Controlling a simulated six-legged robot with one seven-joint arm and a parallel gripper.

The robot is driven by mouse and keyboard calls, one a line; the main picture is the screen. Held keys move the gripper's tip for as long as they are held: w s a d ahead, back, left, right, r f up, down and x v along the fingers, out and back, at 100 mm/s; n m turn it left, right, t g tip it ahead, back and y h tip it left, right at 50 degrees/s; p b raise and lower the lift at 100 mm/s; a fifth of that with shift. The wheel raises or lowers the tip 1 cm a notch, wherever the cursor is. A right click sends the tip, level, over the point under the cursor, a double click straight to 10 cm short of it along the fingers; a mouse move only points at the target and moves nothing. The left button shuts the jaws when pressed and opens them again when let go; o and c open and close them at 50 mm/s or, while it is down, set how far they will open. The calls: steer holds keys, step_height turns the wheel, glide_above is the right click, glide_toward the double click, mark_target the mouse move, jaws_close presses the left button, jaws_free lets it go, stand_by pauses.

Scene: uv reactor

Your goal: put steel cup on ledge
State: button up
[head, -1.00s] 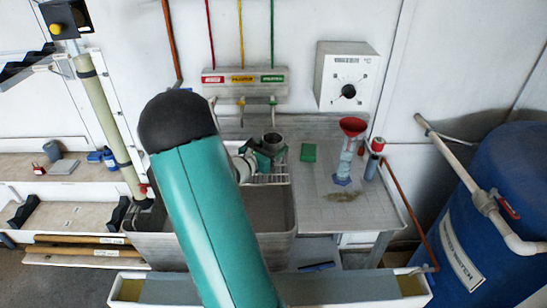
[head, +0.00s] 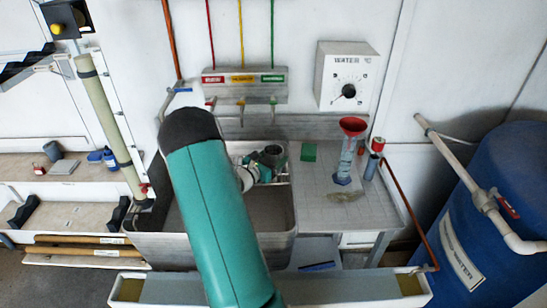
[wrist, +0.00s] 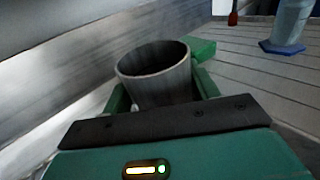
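The steel cup (head: 273,149) is a grey, open-topped metal cup over the back right of the sink in the head view. My gripper (head: 264,164) is around it, partly hidden behind my own arm. In the wrist view the cup (wrist: 155,75) stands between the two green fingers of my gripper (wrist: 165,93), which look closed against its sides. The cup is tilted a little in that view, and its lower part is hidden by the gripper body. A narrow metal ledge (head: 310,128) runs along the wall behind the sink; I cannot tell if it is the task's ledge.
A tiled counter (head: 375,205) right of the sink (head: 280,220) carries a green block (head: 309,152), a red-topped blue cylinder (head: 347,160) and small bottles. Taps (head: 242,102) hang above. Left shelves (head: 85,170) hold a blue-grey cup (head: 53,150). A blue barrel (head: 500,220) stands right.

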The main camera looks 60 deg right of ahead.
steer(key=o, duration=0.4)
steer(key=shift+o, duration=0.2)
steer(key=shift+r, duration=0.1)
steer(key=shift+a+r, duration=0.1)
steer(key=shift+a, duration=0.05)
steer(key=f+v, duration=0.1)
steer(key=v, duration=1.1)
steer(key=s+a+r+m+t+y, duration=0.1)
steer(key=a+r+m+t+y, duration=0.2)
steer(key=a, duration=1.2)
steer(key=s+a+r+m+t+y, duration=0.1)
steer(key=a+r+m+t+y, duration=0.2)
steer(key=a+r+m+y, duration=0.4)
steer(key=s+a+r+m+t+y, duration=0.1)
steer(key=a+r+m+t+y, duration=0.2)
steer(key=a+r, duration=0.7)
steer(key=a+m+y, duration=0.2)
steer(key=a+y, duration=0.1)
steer(key=a, duration=1.1)
steer(key=shift+s+t+y, duration=0.25)
steer(key=shift+t+y, duration=0.15)
steer(key=shift+r, duration=0.1)
